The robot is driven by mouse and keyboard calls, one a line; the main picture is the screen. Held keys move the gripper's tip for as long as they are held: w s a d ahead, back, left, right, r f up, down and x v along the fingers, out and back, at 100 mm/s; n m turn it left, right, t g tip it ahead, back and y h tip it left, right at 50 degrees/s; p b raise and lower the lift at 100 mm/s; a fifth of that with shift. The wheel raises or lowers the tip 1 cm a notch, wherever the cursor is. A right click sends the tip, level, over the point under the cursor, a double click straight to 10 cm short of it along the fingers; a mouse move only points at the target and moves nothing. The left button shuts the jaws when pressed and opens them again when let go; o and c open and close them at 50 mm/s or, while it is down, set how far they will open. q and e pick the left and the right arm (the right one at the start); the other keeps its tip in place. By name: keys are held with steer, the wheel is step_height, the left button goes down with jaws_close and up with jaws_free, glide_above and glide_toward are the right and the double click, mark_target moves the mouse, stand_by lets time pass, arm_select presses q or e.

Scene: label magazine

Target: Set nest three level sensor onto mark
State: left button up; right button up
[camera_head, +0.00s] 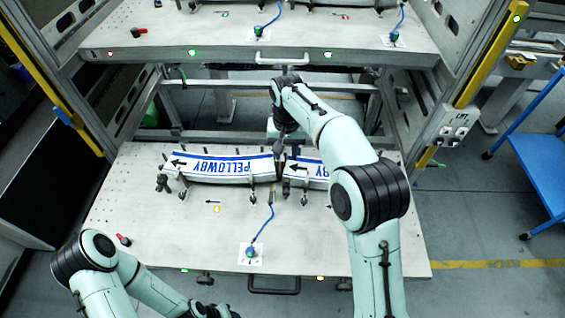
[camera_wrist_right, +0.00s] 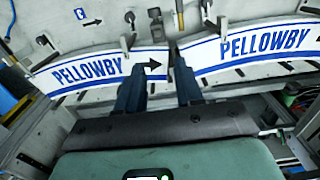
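A small blue-topped part with a blue cable (camera_head: 250,252), which looks like a level sensor, sits on a white patch at the front of the lower shelf (camera_head: 130,215). Its cable runs up to a slim post near the labels. I cannot read any nest number. My right gripper (camera_head: 281,150) is over the gap between two white-and-blue PELLOWBY label strips (camera_head: 225,168), partly hidden by its arm. In the right wrist view its two dark fingers (camera_wrist_right: 158,85) are apart beside the strips, with no held object visible. My left gripper (camera_head: 215,311) is at the bottom edge, partly cut off.
Similar blue-cabled parts (camera_head: 258,31) stand on the upper shelf (camera_head: 190,40). A red-ended part (camera_head: 123,240) lies at the lower shelf's left. Posts and clamps line the strips. The front of the lower shelf is mostly clear. A blue cart (camera_head: 545,165) stands right.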

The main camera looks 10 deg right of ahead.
steer(key=b, duration=0.1)
glide_above(287, 180)
step_height(287, 180, down, 5)
steer(key=shift+s+f, duration=0.15)
steer(key=f, duration=0.7)
steer(key=shift+w+f+b, duration=0.25)
steer(key=shift+f+b, duration=0.1)
steer(key=shift+f, duration=0.05)
arm_select(q)
steer(key=s+f, duration=0.2)
steer(key=shift+s+f, duration=0.15)
steer(key=shift+s, duration=0.15)
